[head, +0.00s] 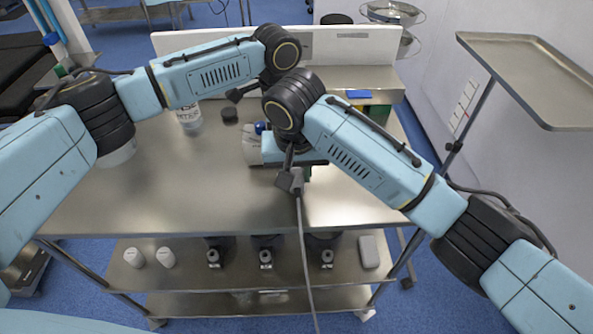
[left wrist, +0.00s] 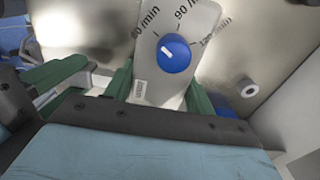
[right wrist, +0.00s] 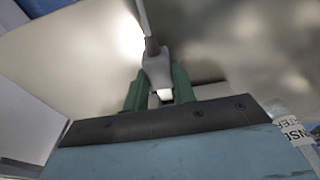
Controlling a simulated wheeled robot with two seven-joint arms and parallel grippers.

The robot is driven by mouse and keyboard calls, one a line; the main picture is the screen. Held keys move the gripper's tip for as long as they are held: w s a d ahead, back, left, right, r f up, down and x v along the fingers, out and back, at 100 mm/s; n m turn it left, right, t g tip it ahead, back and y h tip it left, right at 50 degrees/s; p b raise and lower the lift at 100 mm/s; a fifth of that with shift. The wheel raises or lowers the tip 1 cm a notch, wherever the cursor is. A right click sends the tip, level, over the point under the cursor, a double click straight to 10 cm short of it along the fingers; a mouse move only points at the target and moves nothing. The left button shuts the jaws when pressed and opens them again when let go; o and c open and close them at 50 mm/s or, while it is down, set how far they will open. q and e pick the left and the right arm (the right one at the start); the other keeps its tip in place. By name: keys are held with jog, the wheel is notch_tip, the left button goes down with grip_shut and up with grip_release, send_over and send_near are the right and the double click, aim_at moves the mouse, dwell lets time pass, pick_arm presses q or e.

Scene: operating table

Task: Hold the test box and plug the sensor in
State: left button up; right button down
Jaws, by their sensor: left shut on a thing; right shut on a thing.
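The test box (left wrist: 150,75), a pale grey block with a blue dial (left wrist: 174,53) and per-minute markings, is between the green fingers of my left gripper (left wrist: 160,95). In the head view, only part of the box (head: 252,150) shows beside my right wrist, which hides the left gripper. My right gripper (right wrist: 158,92) is shut on a grey plug (right wrist: 157,68) with a pale tip, the sensor's connector. Its grey cable (head: 305,250) hangs down past the table's front edge. The plug's tip points toward the gripper's base. The box's socket cannot be made out.
The steel table (head: 150,190) has free room at left. A white bottle (head: 189,118) and a dark round piece (head: 229,115) stand behind the grippers. A steel tray stand (head: 530,75) is at right.

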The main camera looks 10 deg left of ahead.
jog(key=shift+w+a, duration=0.25)
jog(key=shift+w, duration=0.6)
jog(key=c, duration=1.1)
grip_release()
jog(key=shift+w, duration=0.1)
jog(key=shift+o, duration=0.2)
jog(key=shift+r, duration=0.1)
notch_tip(320, 180, up, 12)
jog(key=s, duration=0.2)
jog(key=shift+s, duration=0.15)
jog(key=shift+d, duration=0.1)
